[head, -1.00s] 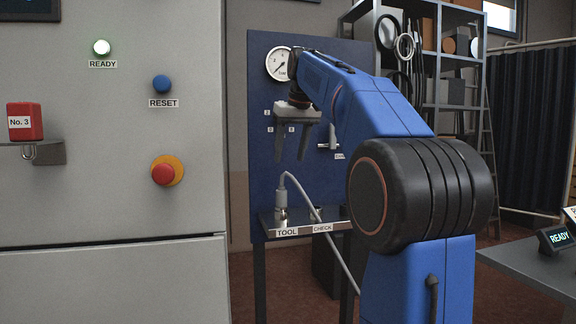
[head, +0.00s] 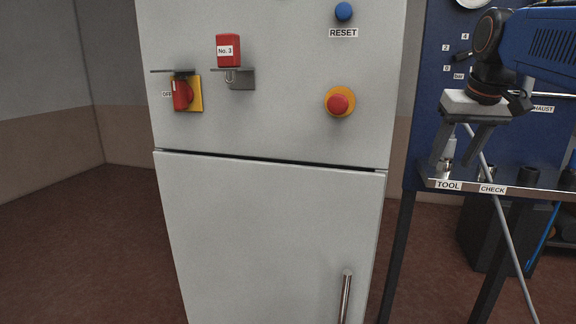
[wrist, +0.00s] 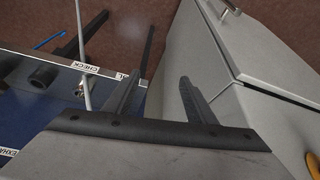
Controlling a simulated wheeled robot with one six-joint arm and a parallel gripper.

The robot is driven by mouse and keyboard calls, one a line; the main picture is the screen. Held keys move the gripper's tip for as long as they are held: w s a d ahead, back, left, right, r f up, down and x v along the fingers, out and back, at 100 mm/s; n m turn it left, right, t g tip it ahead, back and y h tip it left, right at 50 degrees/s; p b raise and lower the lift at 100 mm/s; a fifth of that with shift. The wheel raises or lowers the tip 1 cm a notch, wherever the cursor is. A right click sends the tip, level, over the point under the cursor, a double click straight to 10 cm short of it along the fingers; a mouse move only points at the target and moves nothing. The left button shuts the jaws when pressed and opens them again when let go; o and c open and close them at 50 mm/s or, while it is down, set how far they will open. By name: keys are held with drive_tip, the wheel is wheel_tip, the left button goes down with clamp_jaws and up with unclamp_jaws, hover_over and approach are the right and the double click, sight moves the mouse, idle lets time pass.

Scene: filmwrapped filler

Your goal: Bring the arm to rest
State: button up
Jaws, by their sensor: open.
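My arm (head: 545,42) is blue and reaches in from the right edge of the head view. My gripper (head: 459,148) points down, its two grey fingers spread apart with nothing between them. In the head view it hangs in front of the blue panel, by the TOOL end of the shelf. In the wrist view my gripper (wrist: 160,100) shows both fingers apart, with floor and the cabinet's side beyond them. The rest of my arm is outside the head view.
A grey cabinet (head: 260,230) stands left of my gripper, with an emergency stop (head: 337,102), a blue RESET button (head: 344,11), a red No. 3 padlock (head: 228,50) and a red switch (head: 183,94). The shelf (head: 520,190) carries several sockets. Floor at left is clear.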

drive_tip(key=s+a+f, duration=0.3)
drive_tip(key=s+f, duration=0.7)
drive_tip(key=f, duration=0.4)
drive_tip(key=s+a+f+n, duration=0.1)
drive_tip(key=s+a+f, duration=0.3)
drive_tip(key=s+f, duration=0.7)
wheel_tip(320, 180, down, 4)
drive_tip(key=shift+a+r, duration=0.1)
drive_tip(key=shift+a, duration=0.15)
